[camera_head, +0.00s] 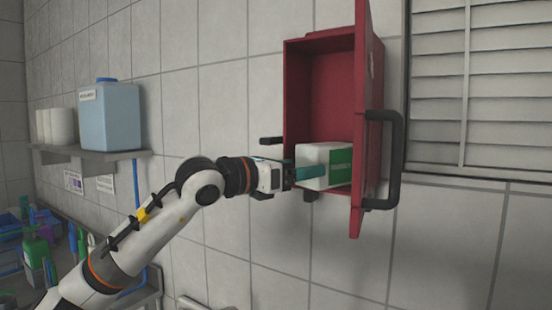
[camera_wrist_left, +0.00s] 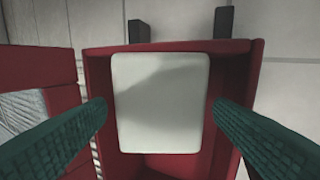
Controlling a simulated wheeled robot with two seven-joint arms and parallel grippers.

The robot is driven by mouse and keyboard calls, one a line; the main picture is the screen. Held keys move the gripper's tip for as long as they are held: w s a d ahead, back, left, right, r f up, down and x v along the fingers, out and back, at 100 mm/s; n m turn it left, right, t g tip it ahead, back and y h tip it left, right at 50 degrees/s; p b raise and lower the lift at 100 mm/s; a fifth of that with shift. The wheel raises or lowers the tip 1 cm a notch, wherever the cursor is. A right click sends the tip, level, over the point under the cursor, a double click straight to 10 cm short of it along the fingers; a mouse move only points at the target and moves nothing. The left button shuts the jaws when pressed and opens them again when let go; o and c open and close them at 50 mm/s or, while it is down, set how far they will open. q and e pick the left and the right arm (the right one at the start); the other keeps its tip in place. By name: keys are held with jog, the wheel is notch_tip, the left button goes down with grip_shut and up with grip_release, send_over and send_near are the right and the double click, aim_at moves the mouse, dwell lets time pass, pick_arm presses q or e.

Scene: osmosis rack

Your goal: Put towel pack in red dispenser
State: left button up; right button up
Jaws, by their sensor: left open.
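The red dispenser (camera_head: 331,90) hangs on the tiled wall with its door (camera_head: 366,130) swung open. The towel pack (camera_head: 318,160), white with a green panel, sits in the bottom of the dispenser. In the left wrist view the pack (camera_wrist_left: 161,100) shows as a pale rectangle inside the red walls. My left gripper (camera_head: 305,173) is open in front of the pack at the dispenser's lower part. In the left wrist view its two teal fingers (camera_wrist_left: 158,108) stand apart, one on each side of the pack, with a gap on both sides. My right gripper is not in view.
The open door with its black handle (camera_head: 388,160) stands out to the right of my left gripper. A louvered shutter (camera_head: 480,90) is further right. A shelf (camera_head: 90,154) at left holds a blue container (camera_head: 110,118) and white rolls. Bottles stand low at left.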

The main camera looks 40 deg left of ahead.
aim_at(328, 164)
pick_arm(q)
jog(key=p+x, duration=0.1)
jog(key=x, duration=0.3)
jog(key=shift+w+r+p, duration=0.1)
jog(key=shift+w+p, duration=0.1)
jog(key=shift+p, duration=0.15)
jog(key=shift+w+d, duration=0.15)
jog(key=shift+w, duration=0.1)
jog(key=shift+s, duration=0.1)
jog(key=c, duration=0.8)
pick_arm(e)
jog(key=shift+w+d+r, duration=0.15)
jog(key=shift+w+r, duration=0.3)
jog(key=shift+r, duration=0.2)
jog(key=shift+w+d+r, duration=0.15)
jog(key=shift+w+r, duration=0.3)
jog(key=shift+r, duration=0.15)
